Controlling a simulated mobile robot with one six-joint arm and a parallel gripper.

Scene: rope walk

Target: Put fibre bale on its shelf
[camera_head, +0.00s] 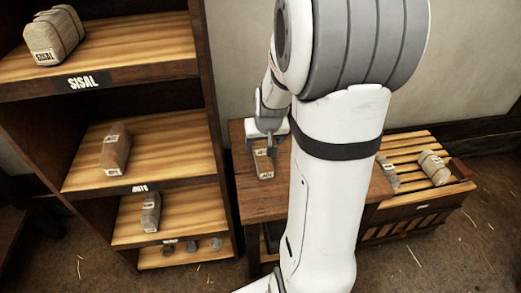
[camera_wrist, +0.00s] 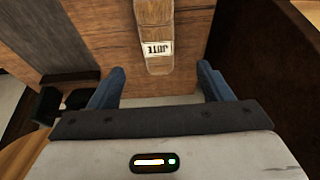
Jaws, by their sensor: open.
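A narrow brown fibre bale (camera_head: 264,167) with a white label lies on the wooden table under my gripper. It shows in the wrist view (camera_wrist: 156,22), where its label reads JUTE. My gripper (camera_head: 263,137) is open above the bale. In the wrist view the blue fingers (camera_wrist: 162,68) stand apart on either side of the bale's near end, not closed on it. The shelf unit (camera_head: 211,95) stands at the left. Its middle shelf (camera_head: 180,150) has a small tag that seems to read JUTE and holds a brown bale (camera_head: 115,152).
A bale (camera_head: 55,36) sits on the top shelf marked SISAL (camera_head: 82,83). A lower shelf (camera_head: 195,213) holds a grey bale (camera_head: 151,212). A slatted crate (camera_head: 410,148) at right bears a tan bale (camera_head: 434,168) and a grey one (camera_head: 388,173). The middle shelf's right side is clear.

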